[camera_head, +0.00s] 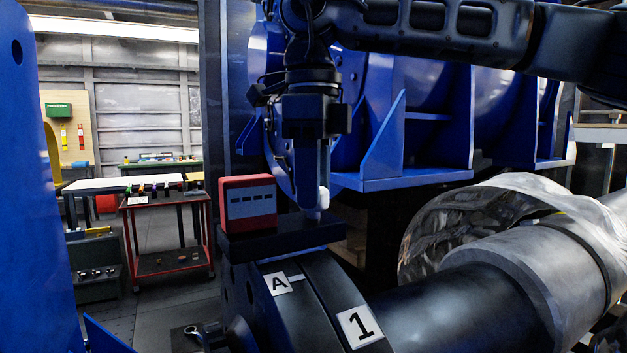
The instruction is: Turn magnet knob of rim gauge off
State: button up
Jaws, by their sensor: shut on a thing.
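The rim gauge is a red box (248,203) with a dark display, standing on a black base block (283,237). The base sits on top of the dark coupling rim (318,283), which carries the labels A and 1. My gripper (311,208) points straight down just right of the red box, its fingertips at the right part of the base. It is shut on the magnet knob, of which a small white piece (324,198) seems to show at the fingers' right side. The fingers hide most of the knob, so its turn position cannot be read.
A thick shaft (450,305) runs right from the coupling, with crumpled clear wrap (440,235) around it. Blue machine housing (425,130) stands close behind my gripper. A blue panel (40,220) fills the left edge. A red cart (168,232) stands behind on open floor.

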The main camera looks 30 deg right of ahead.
jog(key=o, duration=1.1)
jog(key=shift+c, duration=0.2)
jog(key=shift+r, duration=0.1)
notch_tip(320, 180, up, 8)
jog(key=shift+f+b, duration=0.2)
jog(key=shift+b, duration=0.15)
